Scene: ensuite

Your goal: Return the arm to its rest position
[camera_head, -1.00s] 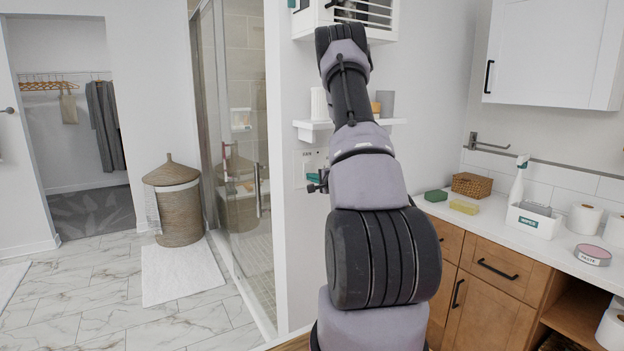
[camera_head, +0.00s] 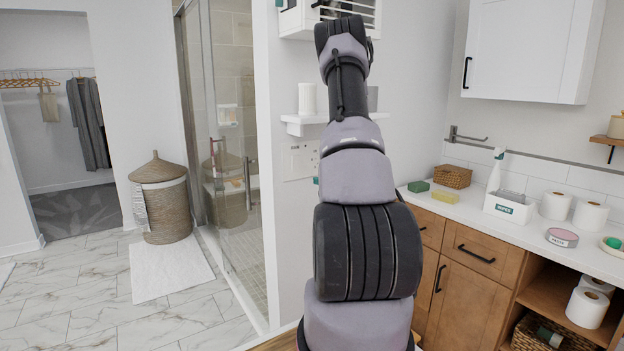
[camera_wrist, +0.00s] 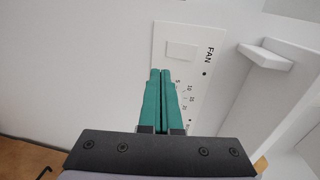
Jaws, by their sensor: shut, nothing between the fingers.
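My arm (camera_head: 355,180) rises in the middle of the head view, in front of the wall beside the shower. In the wrist view my gripper (camera_wrist: 160,72) has its two green fingers pressed together with nothing between them. The fingertips point at a white wall plate (camera_wrist: 195,75) marked "FAN", with a switch and a dial with numbers. I cannot tell whether the fingertips touch the plate. In the head view the gripper is mostly hidden behind my arm, and only a bit of green shows at its left edge. The plate (camera_head: 303,160) also shows there.
A small white shelf (camera_head: 296,123) holds a white cup (camera_head: 307,99) near my arm, below a wall cabinet (camera_head: 298,22). The wooden vanity with its white counter (camera_head: 470,212) stands at the right. A wicker hamper (camera_head: 164,205) stands left of the glass shower. Open tiled floor lies at the left.

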